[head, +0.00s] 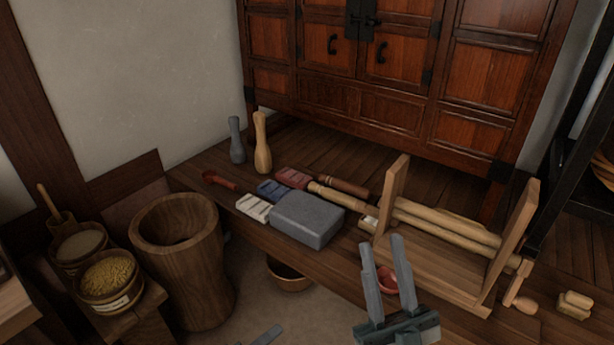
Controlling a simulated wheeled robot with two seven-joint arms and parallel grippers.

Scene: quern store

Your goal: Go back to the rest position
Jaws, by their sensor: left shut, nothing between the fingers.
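My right gripper (383,243) is at the bottom, right of centre, with its two grey fingers pointing up and spread apart. It is open. A small red bowl (386,281) shows between the fingers; I cannot tell how far behind them it is. My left gripper (266,336) shows only as grey fingertips at the bottom edge, left of the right gripper. It is shut with nothing held; the rest of it is out of frame.
A low wooden bench (215,160) bears a grey stone block (308,219), coloured blocks, wooden tools and a wooden rack (395,190). A big wooden mortar (185,260) and grain tubs (110,278) stand left. A bowl (287,278) sits below the bench. A cabinet (390,60) stands behind.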

